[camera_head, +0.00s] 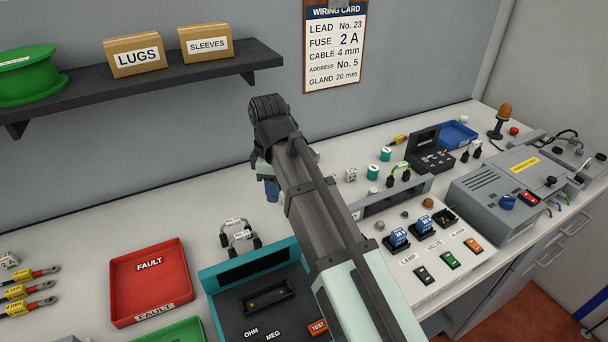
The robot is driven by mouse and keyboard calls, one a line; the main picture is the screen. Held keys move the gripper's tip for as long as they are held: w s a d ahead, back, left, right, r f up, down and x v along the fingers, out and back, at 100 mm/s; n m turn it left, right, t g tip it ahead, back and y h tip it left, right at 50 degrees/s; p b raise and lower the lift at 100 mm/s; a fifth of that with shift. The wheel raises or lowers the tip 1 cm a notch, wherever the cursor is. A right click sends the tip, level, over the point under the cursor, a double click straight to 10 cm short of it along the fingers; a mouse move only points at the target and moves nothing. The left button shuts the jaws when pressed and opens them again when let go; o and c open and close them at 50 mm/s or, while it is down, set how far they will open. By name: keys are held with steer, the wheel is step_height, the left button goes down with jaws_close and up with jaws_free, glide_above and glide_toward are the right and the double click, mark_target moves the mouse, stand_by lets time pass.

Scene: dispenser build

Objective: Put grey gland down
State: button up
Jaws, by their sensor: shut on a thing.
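My gripper (267,176) is above the back of the white bench, left of the control panel, and points down. My own wrist and forearm cover most of it. A small grey round piece (380,225) sits on the grey control panel (412,290) beside a green one (404,214) and a brown one (428,203). I cannot tell whether that grey piece is a gland. A wiring card (335,50) on the wall reads "GLAND 20 mm".
A teal-framed tester (228,275) and a red FAULT tray (152,282) are at the front left. A black case (432,158), a blue tray (458,133) and a grey machine (520,172) stand to the right. The bench behind the red tray is clear. A shelf (150,78) juts from the wall.

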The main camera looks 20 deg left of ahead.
steer(key=w+d+m, duration=0.1)
steer(key=w+d, duration=0.2)
steer(key=w, duration=0.3)
steer(key=w+d+m, duration=0.1)
steer(key=w+d, duration=0.3)
steer(key=w, duration=0.3)
steer(key=w+d+f+m, duration=0.1)
steer(key=w+d, duration=0.2)
steer(key=w, duration=0.4)
steer(key=shift+w+d, duration=0.2)
steer(key=shift+d, duration=0.2)
steer(key=w, duration=1)
steer(key=r+n, duration=0.2)
glide_above(341, 153)
steer(key=shift+n, duration=0.4)
steer(key=shift+f, duration=5.3)
steer(key=shift+f, duration=0.15)
steer(key=o, duration=1)
